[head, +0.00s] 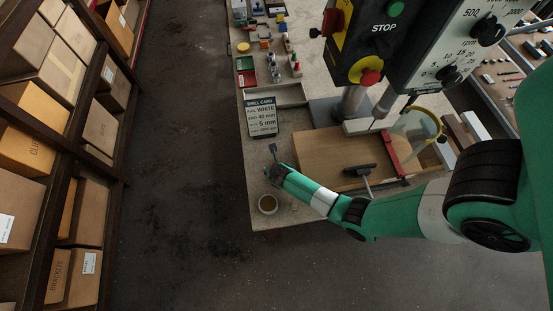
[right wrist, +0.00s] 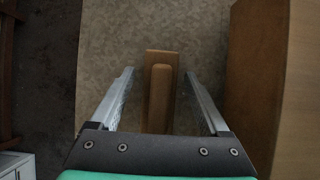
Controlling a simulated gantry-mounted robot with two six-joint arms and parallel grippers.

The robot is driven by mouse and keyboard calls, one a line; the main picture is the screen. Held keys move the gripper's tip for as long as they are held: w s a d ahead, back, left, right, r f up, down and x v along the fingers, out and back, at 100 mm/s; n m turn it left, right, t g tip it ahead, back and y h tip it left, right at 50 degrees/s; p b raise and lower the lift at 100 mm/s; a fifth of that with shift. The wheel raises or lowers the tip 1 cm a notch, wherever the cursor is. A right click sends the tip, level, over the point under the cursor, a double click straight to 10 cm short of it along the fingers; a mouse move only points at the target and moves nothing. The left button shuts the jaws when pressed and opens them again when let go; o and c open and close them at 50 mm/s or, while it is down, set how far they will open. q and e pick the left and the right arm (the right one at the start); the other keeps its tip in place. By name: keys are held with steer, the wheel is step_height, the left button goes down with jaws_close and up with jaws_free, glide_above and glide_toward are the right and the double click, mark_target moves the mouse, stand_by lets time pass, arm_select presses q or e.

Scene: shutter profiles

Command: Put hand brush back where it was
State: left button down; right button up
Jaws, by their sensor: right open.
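The hand brush (right wrist: 160,92), brown and wooden with a narrower raised part along its top, lies on the speckled worktop in the right wrist view. My right gripper (right wrist: 159,74) is open, with one finger on each side of the brush and a gap to both. The brush's near end is hidden behind the gripper body. In the head view my right gripper (head: 274,152) is low over the left part of the bench (head: 240,180), and I cannot make out the brush there. My left gripper is not in view.
A drill card (head: 262,117) stands behind the gripper. A wooden board (head: 325,150) with a red bar (head: 390,155) lies to the right, under the drill press (head: 375,45). Shelves with boxes (head: 55,75) stand across the aisle.

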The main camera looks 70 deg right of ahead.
steer(key=p+v, duration=0.3)
steer(key=v, duration=0.8)
steer(key=shift+w+p, duration=0.1)
steer(key=shift+p, duration=0.3)
steer(key=shift+a+r, duration=0.2)
steer(key=shift+r, duration=0.15)
